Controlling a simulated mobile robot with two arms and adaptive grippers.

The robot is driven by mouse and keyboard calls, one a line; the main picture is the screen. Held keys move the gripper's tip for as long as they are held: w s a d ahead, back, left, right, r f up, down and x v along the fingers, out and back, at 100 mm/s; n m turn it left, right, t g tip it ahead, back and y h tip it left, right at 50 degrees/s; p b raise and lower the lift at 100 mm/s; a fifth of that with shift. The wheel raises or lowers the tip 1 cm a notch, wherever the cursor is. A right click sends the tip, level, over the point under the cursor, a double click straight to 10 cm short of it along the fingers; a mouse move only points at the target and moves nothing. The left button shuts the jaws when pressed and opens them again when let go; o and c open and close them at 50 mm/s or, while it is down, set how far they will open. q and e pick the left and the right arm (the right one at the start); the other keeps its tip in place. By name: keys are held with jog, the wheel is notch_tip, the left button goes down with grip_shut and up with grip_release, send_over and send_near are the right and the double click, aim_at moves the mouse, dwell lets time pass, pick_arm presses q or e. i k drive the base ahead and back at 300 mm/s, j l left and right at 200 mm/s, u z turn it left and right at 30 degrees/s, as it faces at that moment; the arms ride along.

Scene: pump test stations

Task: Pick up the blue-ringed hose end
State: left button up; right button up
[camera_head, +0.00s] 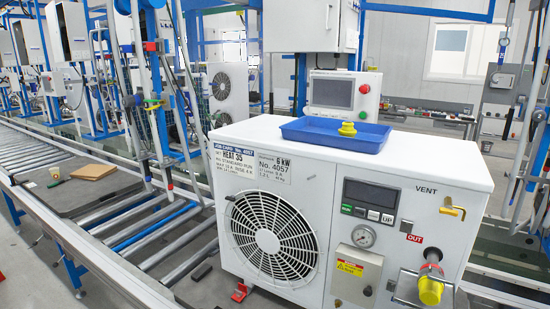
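I cannot clearly make out a blue-ringed hose end. A blue fitting (538,116) shows among the pipes and hoses at the right edge, but I cannot tell whether it is a hose end. The white heat pump unit (400,170) stands in front. Its lower right port carries a yellow cap (431,291) with a red part (432,268) behind it, below a red OUT label. Neither of my grippers is in view.
A blue tray (298,130) with a yellow cap (348,129) lies on the unit's top. Framed stations with hanging hoses stand behind. A bench (430,117) stands at the back right.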

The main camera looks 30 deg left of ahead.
aim_at(144, 154)
jog(key=u, duration=1.75)
jog(key=z, duration=1.9)
jog(key=u, duration=1.85)
jog(key=i+j+z, duration=0.1)
jog(key=z, duration=0.25)
jog(key=i+j+z, duration=0.1)
jog(key=z, duration=0.25)
jog(key=j+z, duration=0.1)
jog(key=z, duration=0.25)
jog(key=i+j, duration=0.05)
